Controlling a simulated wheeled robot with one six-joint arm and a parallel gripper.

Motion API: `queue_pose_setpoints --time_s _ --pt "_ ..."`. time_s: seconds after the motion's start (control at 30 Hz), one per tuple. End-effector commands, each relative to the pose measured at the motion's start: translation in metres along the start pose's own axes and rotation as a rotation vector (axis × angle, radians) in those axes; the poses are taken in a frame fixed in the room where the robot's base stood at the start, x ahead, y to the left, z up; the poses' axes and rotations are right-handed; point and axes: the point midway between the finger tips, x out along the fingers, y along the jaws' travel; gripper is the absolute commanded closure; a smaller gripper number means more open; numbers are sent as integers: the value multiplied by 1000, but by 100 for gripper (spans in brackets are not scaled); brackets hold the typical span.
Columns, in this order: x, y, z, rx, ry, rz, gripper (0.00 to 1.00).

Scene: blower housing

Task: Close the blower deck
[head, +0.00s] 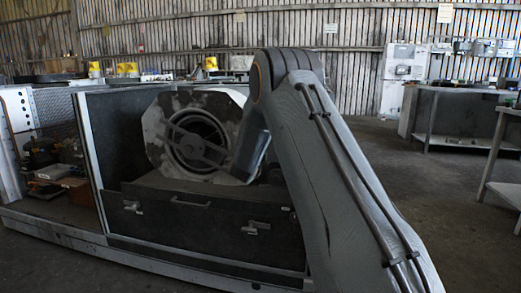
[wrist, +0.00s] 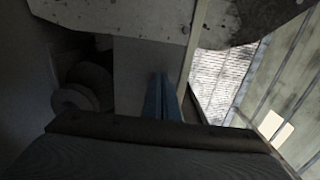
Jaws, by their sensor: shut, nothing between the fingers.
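The blower deck (head: 200,228) is a dark drawer-like front with a bar handle (head: 190,202) and a metal latch at each side. How far it stands out of the housing I cannot tell. The blower (head: 158,150), a worn pale octagonal plate around a round fan opening, sits on the deck. My arm crosses the right side of the head view and hides part of the housing. My gripper (wrist: 162,97) shows in the wrist view as two blue fingers together, empty. A worn, speckled pale plate (wrist: 130,18) is at the top of that view.
Left of the deck is an open bay with loose items (head: 62,180) and a mesh panel. Benches (head: 455,120) stand at the right, with clear floor between. Dark round parts (wrist: 80,92) lie left of my fingers in the wrist view.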

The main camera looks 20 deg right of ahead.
Motion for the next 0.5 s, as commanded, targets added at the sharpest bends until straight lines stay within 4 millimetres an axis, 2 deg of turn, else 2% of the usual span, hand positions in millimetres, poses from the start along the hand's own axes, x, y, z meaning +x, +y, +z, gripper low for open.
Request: queue_pose_setpoints --time_s 0.03,0.3,0.5 --pt "5 -5 -2 2 0 -8 100" --pt "5 -5 -4 0 2 -8 100" --pt "-13 -7 -2 0 2 -6 100"
